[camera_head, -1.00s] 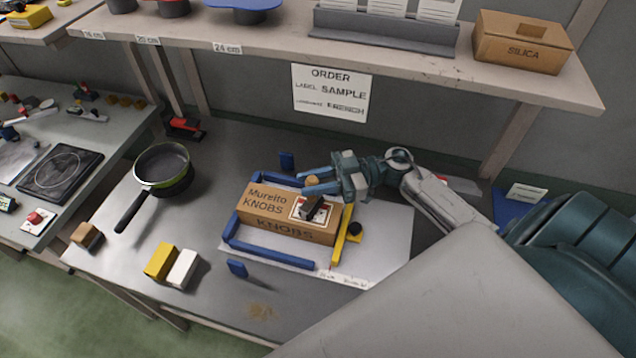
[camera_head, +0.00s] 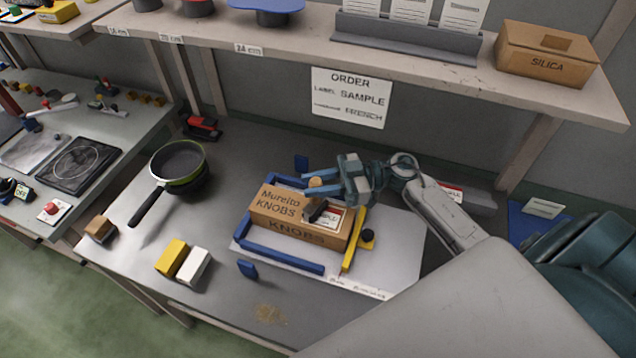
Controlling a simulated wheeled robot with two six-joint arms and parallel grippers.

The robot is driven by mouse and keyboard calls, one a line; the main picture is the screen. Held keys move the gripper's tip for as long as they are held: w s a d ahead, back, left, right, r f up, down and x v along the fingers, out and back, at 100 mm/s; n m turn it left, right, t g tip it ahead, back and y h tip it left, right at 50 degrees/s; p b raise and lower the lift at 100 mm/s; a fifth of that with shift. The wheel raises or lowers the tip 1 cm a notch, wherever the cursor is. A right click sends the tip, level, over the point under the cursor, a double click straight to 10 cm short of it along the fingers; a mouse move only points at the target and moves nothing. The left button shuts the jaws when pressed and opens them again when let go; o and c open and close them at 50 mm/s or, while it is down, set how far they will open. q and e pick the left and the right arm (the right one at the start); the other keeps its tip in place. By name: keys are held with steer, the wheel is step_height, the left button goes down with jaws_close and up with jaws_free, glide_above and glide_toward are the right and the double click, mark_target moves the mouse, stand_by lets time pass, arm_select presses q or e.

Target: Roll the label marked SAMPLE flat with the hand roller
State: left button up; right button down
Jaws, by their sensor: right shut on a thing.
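A cardboard box (camera_head: 275,212) printed "Mureito KNOBS" sits inside a blue corner frame (camera_head: 285,257). A white label with red edging (camera_head: 334,220) lies on the right part of its top; its print is too small to read. My right gripper (camera_head: 320,186) reaches in from the right and is shut on the hand roller, whose round wooden handle top (camera_head: 315,183) shows between the fingers. The dark roller head (camera_head: 317,210) is over the label's left part and hides some of it. I cannot tell whether it touches. My left gripper is not in view.
A pan (camera_head: 178,162) and yellow and white blocks (camera_head: 172,258) are to the left. An order sign (camera_head: 350,98) reads SAMPLE. The bench front is mostly clear.

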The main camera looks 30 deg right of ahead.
steer(key=shift+s+d, duration=0.15)
steer(key=shift+s+d+p, duration=0.45)
steer(key=shift+s+d, duration=0.2)
steer(key=shift+s, duration=0.1)
steer(key=shift+s+d, duration=0.1)
steer(key=shift+s+d+p, duration=0.5)
steer(key=shift+s+d, duration=0.15)
steer(key=shift+s, duration=0.1)
steer(key=shift+w+a, duration=0.1)
steer(key=shift+w+a+b, duration=0.4)
steer(key=shift+w+a, duration=0.3)
steer(key=shift+w, duration=0.15)
steer(key=shift+w+a, duration=0.1)
steer(key=shift+a, duration=0.05)
steer(key=shift+w+a, duration=0.6)
steer(key=shift+w, duration=0.1)
